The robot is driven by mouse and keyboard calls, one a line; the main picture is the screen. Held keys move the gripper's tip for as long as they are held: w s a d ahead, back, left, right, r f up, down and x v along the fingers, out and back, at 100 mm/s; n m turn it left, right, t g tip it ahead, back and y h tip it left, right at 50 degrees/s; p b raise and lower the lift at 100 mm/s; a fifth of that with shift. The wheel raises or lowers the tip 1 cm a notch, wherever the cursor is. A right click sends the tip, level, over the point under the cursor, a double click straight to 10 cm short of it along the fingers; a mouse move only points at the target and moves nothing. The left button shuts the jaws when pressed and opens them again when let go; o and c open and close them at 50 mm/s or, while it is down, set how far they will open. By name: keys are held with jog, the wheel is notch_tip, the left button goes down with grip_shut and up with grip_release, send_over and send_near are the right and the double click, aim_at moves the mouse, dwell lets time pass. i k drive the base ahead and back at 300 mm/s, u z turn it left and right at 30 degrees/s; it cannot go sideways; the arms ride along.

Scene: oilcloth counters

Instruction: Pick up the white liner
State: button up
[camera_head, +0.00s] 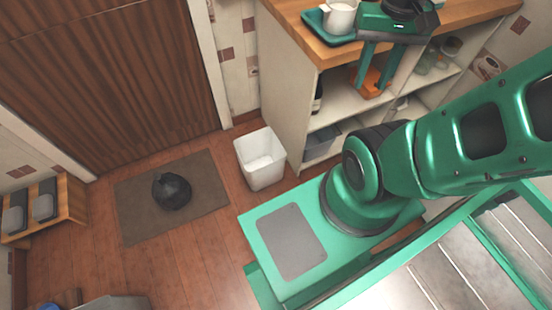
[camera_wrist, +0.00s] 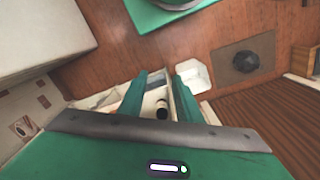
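The white bin (camera_head: 262,158) stands on the floor beside the shelf unit; it also shows in the wrist view (camera_wrist: 193,75), just beyond my right-hand finger. Its inside looks white, and I cannot tell whether a separate liner is in it. I cannot clearly identify a white liner elsewhere. A small pale item (camera_head: 402,104) lies on a shelf, too small to name. My gripper (camera_head: 371,87) points down in front of the shelf unit, fingers spread and empty. In the wrist view my gripper (camera_wrist: 161,74) shows a clear gap between its fingers.
A black bag (camera_head: 172,191) sits on a brown mat (camera_head: 135,220). The shelf unit (camera_head: 288,112) has a wooden top (camera_head: 302,32) with a teal tray (camera_head: 316,20) and white cup (camera_head: 340,18). An orange object (camera_head: 373,84) shows behind my fingers.

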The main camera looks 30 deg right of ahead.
aim_at(261, 158)
jog(key=z, duration=0.05)
jog(key=k, duration=1.3)
jog(key=u, duration=0.35)
jog(key=i, duration=0.9)
jog(key=u, duration=0.3)
jog(key=i, duration=1.2)
jog(key=z, duration=0.25)
